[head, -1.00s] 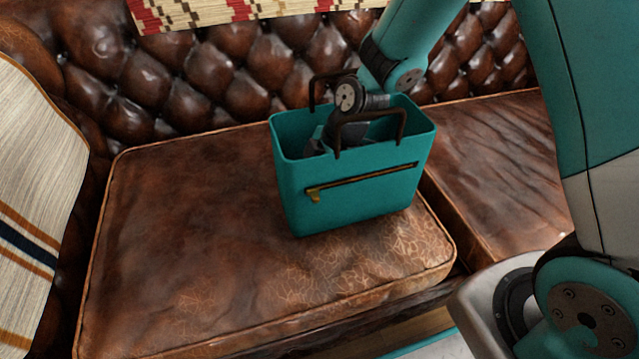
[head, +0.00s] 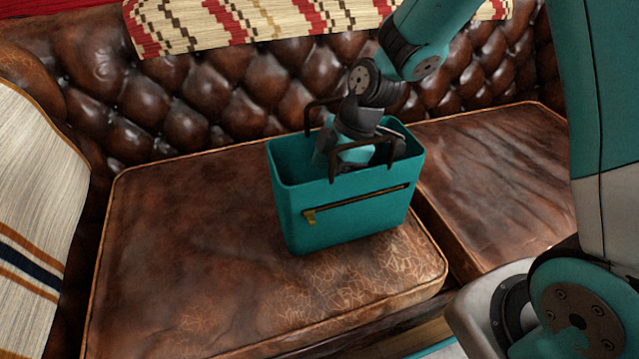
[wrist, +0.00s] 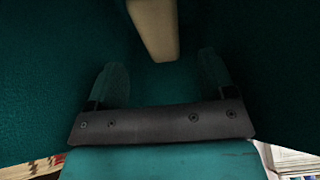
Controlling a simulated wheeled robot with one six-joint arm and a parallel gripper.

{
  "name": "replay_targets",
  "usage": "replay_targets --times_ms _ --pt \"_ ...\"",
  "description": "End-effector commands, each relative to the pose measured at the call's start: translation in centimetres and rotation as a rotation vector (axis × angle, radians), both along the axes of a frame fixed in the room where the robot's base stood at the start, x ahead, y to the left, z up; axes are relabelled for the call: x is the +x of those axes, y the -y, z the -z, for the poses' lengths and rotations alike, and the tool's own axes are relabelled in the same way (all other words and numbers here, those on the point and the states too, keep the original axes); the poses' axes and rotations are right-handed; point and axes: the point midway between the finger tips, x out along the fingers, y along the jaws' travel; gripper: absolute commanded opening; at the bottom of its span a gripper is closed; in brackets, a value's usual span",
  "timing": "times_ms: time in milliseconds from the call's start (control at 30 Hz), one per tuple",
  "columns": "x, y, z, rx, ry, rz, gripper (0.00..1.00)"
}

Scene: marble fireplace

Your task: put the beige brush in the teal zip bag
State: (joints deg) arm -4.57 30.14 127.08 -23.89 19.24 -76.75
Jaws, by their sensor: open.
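The teal zip bag (head: 345,212) stands upright on the brown leather seat, its top open and its two dark handles raised. A brass zip pull shows on its front. My gripper reaches down through the bag's mouth; its fingers are hidden by the bag in the head view. In the wrist view my gripper (wrist: 161,78) is open, with its two fingers apart inside the teal walls. The beige brush (wrist: 154,28) is inside the bag, beyond the fingertips, with its near end close to the gap between them. Its far end is out of frame. Nothing is clamped.
The leather seat cushion (head: 170,230) is clear left of the bag. A tufted backrest (head: 230,95) rises behind. A striped cushion (head: 35,200) leans at the left, and a patterned textile (head: 200,25) hangs at the back. A second seat cushion (head: 490,170) lies right.

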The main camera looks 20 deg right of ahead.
Motion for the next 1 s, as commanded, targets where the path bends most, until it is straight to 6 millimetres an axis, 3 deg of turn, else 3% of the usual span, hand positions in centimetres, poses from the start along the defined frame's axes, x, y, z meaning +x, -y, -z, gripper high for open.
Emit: replay_targets --times_ms 33,200,700,1000 --pt "0.1 0.4 -1.4 0.0 0.003 0.002 0.76" --pt "0.0 1.3 -3.4 0.0 0.001 0.0 0.76" --pt "0.0 1.6 -4.1 0.0 0.0 -0.001 0.76" --pt "0.0 1.6 -7.0 0.0 0.001 -0.001 0.76"
